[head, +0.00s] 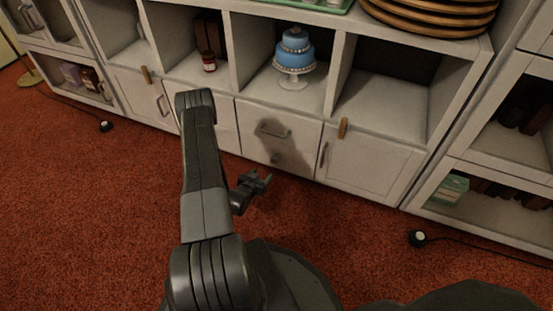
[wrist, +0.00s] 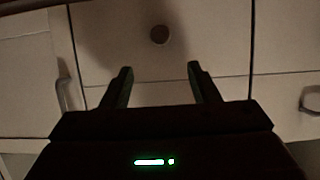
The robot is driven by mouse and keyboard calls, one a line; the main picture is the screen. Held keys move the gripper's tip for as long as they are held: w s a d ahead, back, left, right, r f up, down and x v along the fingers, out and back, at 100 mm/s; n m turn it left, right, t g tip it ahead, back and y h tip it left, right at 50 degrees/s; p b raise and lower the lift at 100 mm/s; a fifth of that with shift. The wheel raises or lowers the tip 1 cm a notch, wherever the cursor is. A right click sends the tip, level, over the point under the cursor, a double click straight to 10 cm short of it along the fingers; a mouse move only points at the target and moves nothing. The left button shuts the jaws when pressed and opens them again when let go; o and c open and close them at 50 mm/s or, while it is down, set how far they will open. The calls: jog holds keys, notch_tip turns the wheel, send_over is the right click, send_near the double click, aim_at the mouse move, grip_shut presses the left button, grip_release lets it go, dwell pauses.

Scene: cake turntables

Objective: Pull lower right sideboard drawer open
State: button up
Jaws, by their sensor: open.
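My gripper (wrist: 160,70) touches nothing there.
A door with a vertical handle (head: 323,155) stands right of the drawers. A blue cake on a stand (head: 294,60) and a jar (head: 209,62) sit in the cubbies above. A round black device (head: 417,238) with a cord lies on the red carpet. Carpet before the drawers is clear.

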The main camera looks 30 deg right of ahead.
aim_at(274, 161)
jog(key=b+x, duration=0.4)
jog(key=x, duration=0.8)
jog(key=shift+f, duration=0.15)
jog(key=shift+w+d+f+b, duration=0.15)
jog(key=shift+w+d+b, duration=0.2)
jog(key=shift+w+d, duration=0.1)
jog(key=shift+c, duration=0.4)
jog(key=shift+s, duration=0.1)
grip_shut()
